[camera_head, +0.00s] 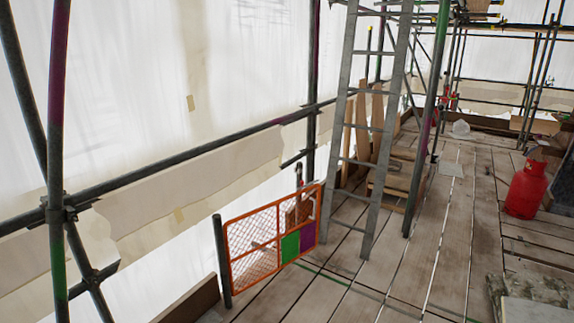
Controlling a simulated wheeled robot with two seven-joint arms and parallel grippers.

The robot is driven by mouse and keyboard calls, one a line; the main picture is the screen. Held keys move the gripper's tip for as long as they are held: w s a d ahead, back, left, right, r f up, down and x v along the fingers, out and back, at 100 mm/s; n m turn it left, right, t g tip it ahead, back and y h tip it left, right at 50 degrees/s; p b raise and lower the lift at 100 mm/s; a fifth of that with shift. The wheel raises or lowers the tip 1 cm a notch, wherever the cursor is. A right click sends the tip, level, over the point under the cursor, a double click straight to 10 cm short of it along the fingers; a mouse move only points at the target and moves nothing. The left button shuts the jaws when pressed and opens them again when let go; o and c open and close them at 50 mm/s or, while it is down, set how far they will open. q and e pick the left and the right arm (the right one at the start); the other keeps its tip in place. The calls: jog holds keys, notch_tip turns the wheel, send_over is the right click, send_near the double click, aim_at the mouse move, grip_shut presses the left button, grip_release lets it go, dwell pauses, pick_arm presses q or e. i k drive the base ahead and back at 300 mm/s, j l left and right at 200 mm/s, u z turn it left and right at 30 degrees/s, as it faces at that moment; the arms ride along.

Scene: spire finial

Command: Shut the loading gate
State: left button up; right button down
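The loading gate (249,240) is an orange-framed mesh panel with a green patch and a purple patch at its lower right. It stands upright at the left edge of the board deck. Its near end is beside a short dark post (222,262). I cannot tell whether the gate is latched there. Neither of my grippers is in view.
An aluminium ladder (375,130) stands on the deck just beyond the gate. Scaffold tubes and white sheeting line the left side. A red gas bottle (526,190) stands at the right. The plank deck (400,275) is mostly clear in the middle.

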aim_at(310, 234)
jog(key=i+z, duration=0.3)
jog(key=i, duration=0.5)
jog(key=i+z, duration=0.3)
jog(key=i, duration=0.45)
jog(key=i+j+u, duration=0.1)
jog(key=i+u, duration=0.35)
jog(key=i, duration=0.4)
jog(key=i+l+u, duration=0.2)
jog(key=i+u, duration=0.25)
jog(key=i, duration=0.4)
jog(key=i+u, duration=0.2)
jog(key=i, duration=0.6)
